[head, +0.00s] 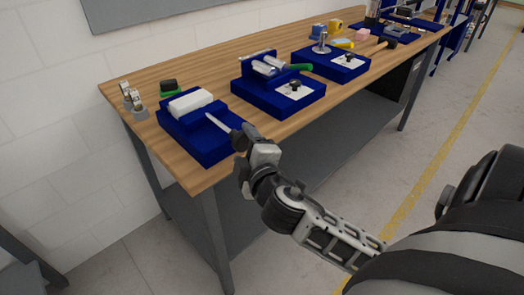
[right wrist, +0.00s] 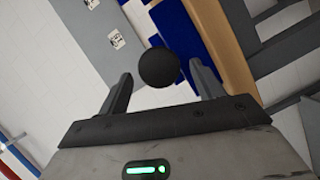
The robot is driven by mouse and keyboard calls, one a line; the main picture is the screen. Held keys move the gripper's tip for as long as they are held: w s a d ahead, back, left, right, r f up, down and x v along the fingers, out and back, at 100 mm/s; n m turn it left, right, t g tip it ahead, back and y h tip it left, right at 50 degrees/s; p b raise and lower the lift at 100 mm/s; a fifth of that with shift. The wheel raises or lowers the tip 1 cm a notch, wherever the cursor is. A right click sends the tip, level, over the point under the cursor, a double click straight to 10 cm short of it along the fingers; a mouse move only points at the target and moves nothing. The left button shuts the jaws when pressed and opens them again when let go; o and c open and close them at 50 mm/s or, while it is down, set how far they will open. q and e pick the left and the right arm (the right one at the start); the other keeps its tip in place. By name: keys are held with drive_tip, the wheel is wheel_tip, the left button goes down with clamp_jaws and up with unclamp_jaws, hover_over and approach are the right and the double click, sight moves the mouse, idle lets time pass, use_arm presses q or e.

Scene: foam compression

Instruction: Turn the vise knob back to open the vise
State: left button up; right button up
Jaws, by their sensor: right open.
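The vise (head: 210,145) is a blue block at the near left end of the wooden bench. A white foam block (head: 188,103) lies in it, and a grey screw rod (head: 218,123) sticks out toward my right gripper (head: 243,140). In the right wrist view a round black knob (right wrist: 159,68) sits between the two spread fingers of the right gripper (right wrist: 160,75). The gripper is open, with a gap visible on the left of the knob; contact on the right is hard to tell. In the head view the knob is hard to tell from the dark gripper. My left gripper is out of view.
Small metal weights (head: 132,101) and a dark and green object (head: 168,88) stand behind the vise. Another blue fixture (head: 265,98) with a white panel is to its right. The floor in front is clear.

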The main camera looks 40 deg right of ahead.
drive_tip(key=v, duration=1.2)
drive_tip(key=shift+s+b, duration=0.3)
drive_tip(key=shift+b, duration=0.05)
